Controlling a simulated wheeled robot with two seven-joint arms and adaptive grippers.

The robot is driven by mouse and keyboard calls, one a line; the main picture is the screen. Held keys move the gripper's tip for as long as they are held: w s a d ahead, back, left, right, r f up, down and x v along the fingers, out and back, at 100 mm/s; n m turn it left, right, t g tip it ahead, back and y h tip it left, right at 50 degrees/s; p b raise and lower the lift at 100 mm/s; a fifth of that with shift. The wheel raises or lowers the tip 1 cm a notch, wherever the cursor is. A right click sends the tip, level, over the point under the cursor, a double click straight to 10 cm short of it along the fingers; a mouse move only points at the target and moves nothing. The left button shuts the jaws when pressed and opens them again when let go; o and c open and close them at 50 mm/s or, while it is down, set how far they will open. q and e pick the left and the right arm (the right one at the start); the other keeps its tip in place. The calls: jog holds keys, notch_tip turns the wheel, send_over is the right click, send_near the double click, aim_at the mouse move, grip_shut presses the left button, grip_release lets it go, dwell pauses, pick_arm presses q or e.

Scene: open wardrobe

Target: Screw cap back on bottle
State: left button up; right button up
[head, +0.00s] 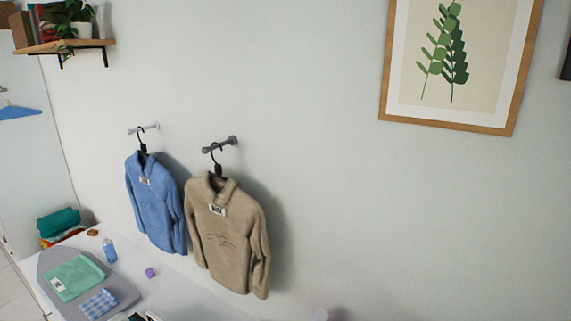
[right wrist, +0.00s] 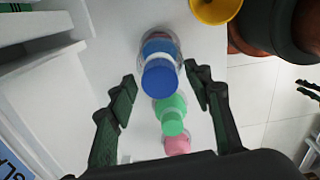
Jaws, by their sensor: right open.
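In the right wrist view, a bottle with a blue top (right wrist: 160,78) stands upright between the two fingers of my right gripper (right wrist: 160,74). The fingers are spread, with a gap to the bottle on each side. A green bottle (right wrist: 173,123) and a pink-topped one (right wrist: 177,146) stand in line below it in the picture. In the head view, a small blue bottle (head: 109,251) stands on the white table, and a small purple object (head: 150,272) sits to its right; I cannot tell if it is a cap. Dark finger-like parts show at the right wrist view's right edge, perhaps my left gripper (right wrist: 310,91).
The white table (head: 185,290) holds a grey board (head: 112,282) with folded green cloth (head: 75,277) and checked cloth (head: 98,304). A blue (head: 155,205) and a beige pullover (head: 228,240) hang on the wall. A yellow cup-like object (right wrist: 214,9) is at the top of the wrist view.

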jog(key=n+b, duration=0.1)
jog(key=n, duration=0.3)
jog(key=shift+w+f+n, duration=0.1)
jog(key=shift+n, duration=0.2)
jog(key=n+b, duration=0.2)
jog(key=n, duration=0.2)
jog(key=shift+n, duration=0.4)
jog(key=n+b, duration=0.3)
jog(key=n, duration=0.3)
jog(key=shift+n+b, duration=0.55)
jog(key=shift+n, duration=0.35)
jog(key=shift+c, duration=0.5)
